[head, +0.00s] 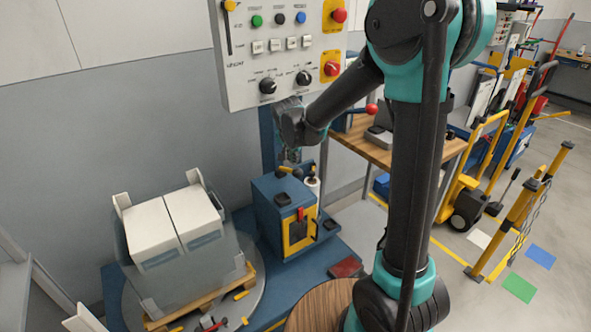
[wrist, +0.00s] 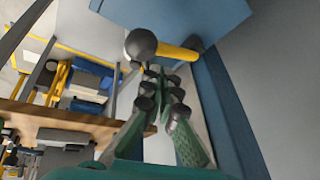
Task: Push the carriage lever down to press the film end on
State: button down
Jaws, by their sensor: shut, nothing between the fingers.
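The blue carriage (head: 283,212) stands beside the wrapped load in the head view, and part of a blue housing (wrist: 185,12) fills the top of the wrist view. A yellow lever (wrist: 178,52) with a dark ball knob (wrist: 141,44) sticks out below that housing. My gripper (wrist: 160,82) is shut and empty, its fingertips close to the knob; I cannot tell whether they touch. In the head view my gripper (head: 291,156) is just above the carriage top, partly hidden by my wrist. Translucent film (head: 190,270) surrounds the pale boxes (head: 172,222); its end cannot be made out.
A grey control panel (head: 280,55) hangs above the carriage. A wooden workbench (head: 362,150) with a red-knobbed device stands to the right. The boxes rest on a yellow pallet (head: 240,283). Yellow barrier posts (head: 505,230) and a pallet truck (head: 470,205) stand farther right.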

aim_at(296, 170)
jog(key=shift+f, duration=0.1)
jog(key=shift+s+d+f, duration=0.1)
jog(key=shift+f, duration=0.15)
jog(key=shift+s+d+f, duration=0.15)
jog(key=shift+s+f, duration=0.1)
jog(key=shift+f, duration=0.35)
jog(key=shift+s+d+f, duration=0.15)
jog(key=shift+s+f, duration=0.05)
jog(key=shift+f, duration=0.45)
jog(key=shift+s+d+f, duration=0.15)
jog(key=shift+s+f, duration=0.1)
jog(key=shift+f, duration=0.35)
dwell(2.2)
jog(key=shift+r, duration=0.1)
dwell(0.4)
jog(key=shift+w+a+r, duration=0.2)
jog(key=shift+w+r, duration=0.05)
jog(key=shift+r, duration=0.45)
jog(key=shift+w+a+r, duration=0.15)
jog(key=shift+w+r, duration=0.15)
jog(key=shift+r, duration=0.45)
jog(key=shift+w+a+r, duration=0.2)
jog(key=shift+w+r, duration=0.05)
jog(key=shift+r, duration=0.45)
